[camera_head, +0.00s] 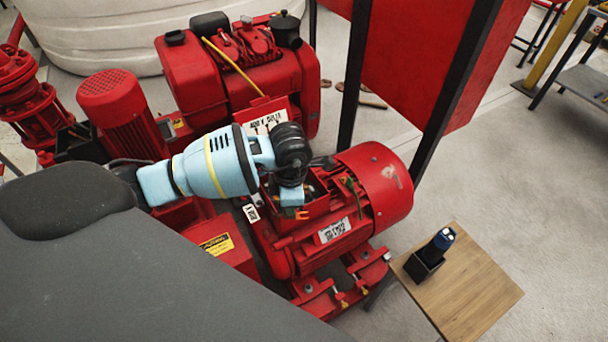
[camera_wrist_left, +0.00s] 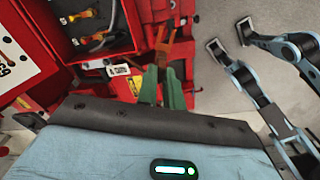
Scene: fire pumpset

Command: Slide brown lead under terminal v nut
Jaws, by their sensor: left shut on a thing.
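My left gripper (camera_head: 291,206) is low over the open terminal box (camera_head: 316,203) of the red motor. In the left wrist view its green fingers (camera_wrist_left: 163,88) are shut, with a brown-orange piece, seemingly the brown lead (camera_wrist_left: 164,42), at their tips. In that view the terminal box interior (camera_wrist_left: 92,24) lies left of the fingers, with several orange-yellow parts inside. I cannot single out the terminal V nut. Two light-blue fingers with pads spread apart, seemingly my right gripper (camera_wrist_left: 230,42), show at right in the wrist view.
A labelled lid (camera_head: 268,117) stands behind the terminal box. The red motor's rounded end (camera_head: 380,185) is to the right. A small wooden table (camera_head: 475,295) holds a black holder with a dark blue tool (camera_head: 434,247). Black posts and a red panel (camera_head: 425,60) stand behind.

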